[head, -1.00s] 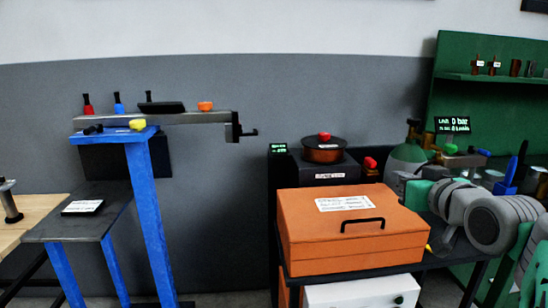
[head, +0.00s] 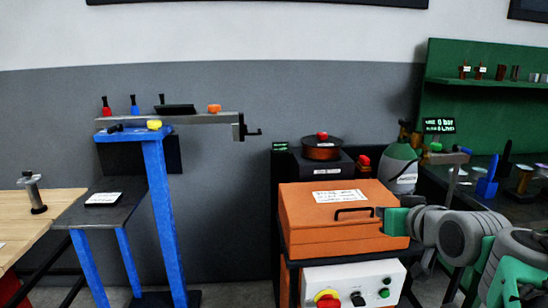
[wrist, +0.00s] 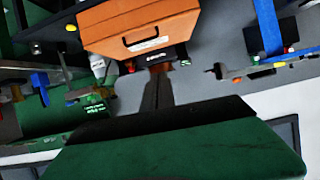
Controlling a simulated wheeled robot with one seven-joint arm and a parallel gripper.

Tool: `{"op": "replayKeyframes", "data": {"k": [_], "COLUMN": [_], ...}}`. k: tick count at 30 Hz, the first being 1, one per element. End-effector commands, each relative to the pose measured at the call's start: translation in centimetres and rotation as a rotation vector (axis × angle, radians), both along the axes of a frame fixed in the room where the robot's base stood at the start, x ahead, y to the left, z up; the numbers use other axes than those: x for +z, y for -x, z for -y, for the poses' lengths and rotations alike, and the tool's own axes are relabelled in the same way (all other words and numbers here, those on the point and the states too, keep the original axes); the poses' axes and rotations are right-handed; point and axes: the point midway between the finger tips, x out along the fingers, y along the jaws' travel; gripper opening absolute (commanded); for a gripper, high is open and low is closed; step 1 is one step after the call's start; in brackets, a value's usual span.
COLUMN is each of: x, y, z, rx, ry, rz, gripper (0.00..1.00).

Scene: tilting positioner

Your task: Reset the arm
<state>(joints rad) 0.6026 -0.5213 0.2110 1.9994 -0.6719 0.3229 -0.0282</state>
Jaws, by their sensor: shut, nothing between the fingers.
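My own arm shows at the right of the head view, and its green gripper (head: 382,213) is in front of the right end of the orange box (head: 330,235). In the wrist view the picture is turned upside down. There my gripper (wrist: 158,78) has its dark fingers together and empty, pointing toward the orange box (wrist: 135,20). I cannot tell the exact gap to the box. At the left of the head view a grey horizontal bar (head: 205,119) with a crank end sits level on a blue stand (head: 163,215).
A white control box (head: 350,283) with red, black and green knobs is below the orange box. A copper-coloured spool (head: 321,152) and a gas cylinder (head: 402,165) stand behind. A green shelf (head: 490,85) is at right. A wooden table (head: 20,228) is at left.

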Motion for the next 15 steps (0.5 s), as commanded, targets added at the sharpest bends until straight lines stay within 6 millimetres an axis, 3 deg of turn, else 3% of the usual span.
{"op": "replayKeyframes", "data": {"k": [5, 8, 11, 15], "x": [-3.5, -6.2, -9.2, -12.7], "y": [1.9, 4.2, 7.8, 14.2], "z": [-3.3, -5.2, -7.2, -9.0], "rx": [0.005, 0.004, 0.003, -0.015], "ry": [-0.009, -0.004, 0.012, 0.055], "rz": [-0.193, -0.334, -0.504, -0.745], "gripper": [0.0, 0.0, 0.0, 0.0]}}
